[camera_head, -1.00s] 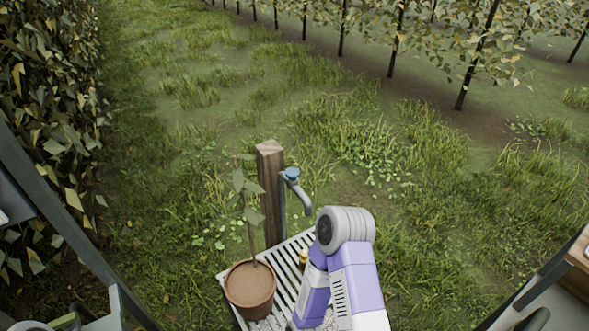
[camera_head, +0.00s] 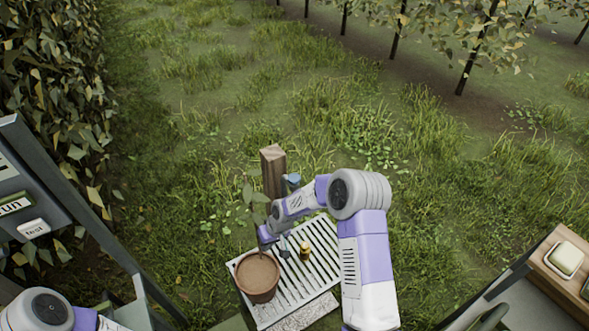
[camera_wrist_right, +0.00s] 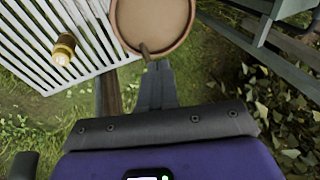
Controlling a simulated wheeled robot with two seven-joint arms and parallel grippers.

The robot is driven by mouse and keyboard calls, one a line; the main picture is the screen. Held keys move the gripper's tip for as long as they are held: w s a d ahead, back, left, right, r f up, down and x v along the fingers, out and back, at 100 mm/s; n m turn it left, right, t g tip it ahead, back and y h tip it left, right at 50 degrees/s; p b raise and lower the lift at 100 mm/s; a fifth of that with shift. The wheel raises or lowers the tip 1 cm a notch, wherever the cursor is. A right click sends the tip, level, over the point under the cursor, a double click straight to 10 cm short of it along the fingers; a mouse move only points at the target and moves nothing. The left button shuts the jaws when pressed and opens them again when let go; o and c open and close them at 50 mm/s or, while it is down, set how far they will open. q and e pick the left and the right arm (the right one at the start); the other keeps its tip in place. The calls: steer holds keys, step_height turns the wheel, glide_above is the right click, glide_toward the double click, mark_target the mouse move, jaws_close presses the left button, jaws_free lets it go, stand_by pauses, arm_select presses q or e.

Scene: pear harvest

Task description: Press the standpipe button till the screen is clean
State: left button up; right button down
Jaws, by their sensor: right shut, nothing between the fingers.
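The standpipe is a wooden post (camera_head: 273,172) with a blue-topped tap (camera_head: 292,180); its spout is mostly hidden by my right arm. A small brass fitting (camera_head: 304,252) stands on a slatted white grate (camera_head: 322,262) below, and shows in the right wrist view (camera_wrist_right: 63,50). I cannot tell whether it is the screen. My right gripper (camera_head: 267,234) is by the potted sapling, left of and below the tap in the picture. In the wrist view its dark fingers (camera_wrist_right: 155,85) are together and empty, near the pot. My left arm shows at lower left, its gripper out of view.
A terracotta pot (camera_head: 258,277) with a thin sapling stands on the grate's left part. A panel marked "run" (camera_head: 14,207) with a white button (camera_head: 34,229) is at left. A wooden shelf (camera_head: 550,282) is at right. Grass lies beyond.

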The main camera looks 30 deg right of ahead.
steer(key=w+d+r, duration=0.5)
steer(key=w+r, duration=0.1)
steer(key=r, duration=0.1)
step_height(320, 180, up, 20)
steer(key=t+h, duration=0.1)
steer(key=h, duration=0.2)
glide_above(293, 177)
steer(key=s, duration=0.4)
steer(key=shift+d+r, duration=0.1)
steer(key=shift+r, duration=0.1)
steer(key=x, duration=1.4)
steer(key=shift+s+d+f, duration=0.1)
steer(key=shift+s+d, duration=0.05)
steer(key=shift+s, duration=0.25)
